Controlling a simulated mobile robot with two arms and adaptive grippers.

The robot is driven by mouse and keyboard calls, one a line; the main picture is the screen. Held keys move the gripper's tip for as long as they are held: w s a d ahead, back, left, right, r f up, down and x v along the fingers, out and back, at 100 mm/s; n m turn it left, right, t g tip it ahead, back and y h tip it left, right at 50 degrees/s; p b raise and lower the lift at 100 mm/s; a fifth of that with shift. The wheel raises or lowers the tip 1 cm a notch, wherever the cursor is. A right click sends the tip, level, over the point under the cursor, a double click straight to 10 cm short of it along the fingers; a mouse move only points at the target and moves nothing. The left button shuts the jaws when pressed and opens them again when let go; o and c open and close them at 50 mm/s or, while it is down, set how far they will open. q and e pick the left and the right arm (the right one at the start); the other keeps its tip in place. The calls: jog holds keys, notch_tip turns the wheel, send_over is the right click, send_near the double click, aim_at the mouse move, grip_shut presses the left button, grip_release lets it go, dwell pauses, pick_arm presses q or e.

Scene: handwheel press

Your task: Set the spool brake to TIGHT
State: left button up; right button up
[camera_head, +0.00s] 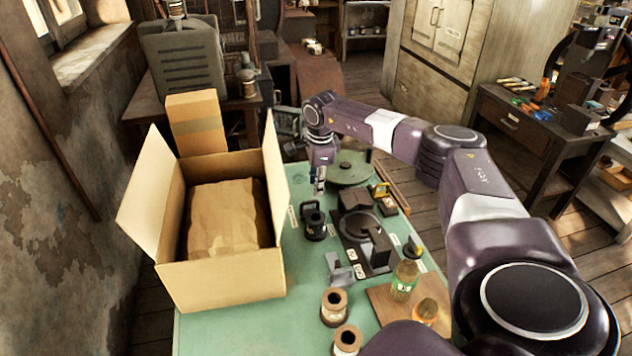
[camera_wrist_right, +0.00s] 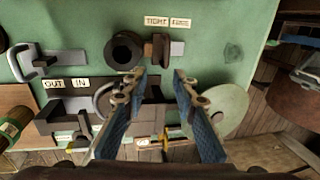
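A dark spool (camera_head: 314,222) stands on the green bench in the head view. In the right wrist view the spool (camera_wrist_right: 124,50) sits beside a brown, block-like part (camera_wrist_right: 160,47) on a grey plate, which may be the spool brake. A TIGHT label (camera_wrist_right: 156,20) lies just above that part, with a second label beside it too small to read. My right gripper (camera_head: 318,188) hangs above the bench, behind the spool. In the wrist view my right gripper (camera_wrist_right: 158,80) is open, its fingers apart and no object held. The brake's setting cannot be told. My left gripper is out of view.
An open cardboard box (camera_head: 224,280) fills the bench's left side. A press-like fixture (camera_head: 358,228) stands right of the spool, and a round green disc (camera_head: 350,170) is behind it. Spools (camera_head: 334,306), a bottle (camera_head: 404,280) and a wooden board (camera_head: 380,302) are in front.

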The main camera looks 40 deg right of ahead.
jog(key=shift+s+r, duration=0.1)
jog(key=shift+r, duration=0.3)
notch_tip(320, 180, up, 12)
jog(key=s+a, duration=0.1)
jog(key=s, duration=0.1)
jog(key=shift+f, duration=0.15)
dwell(0.4)
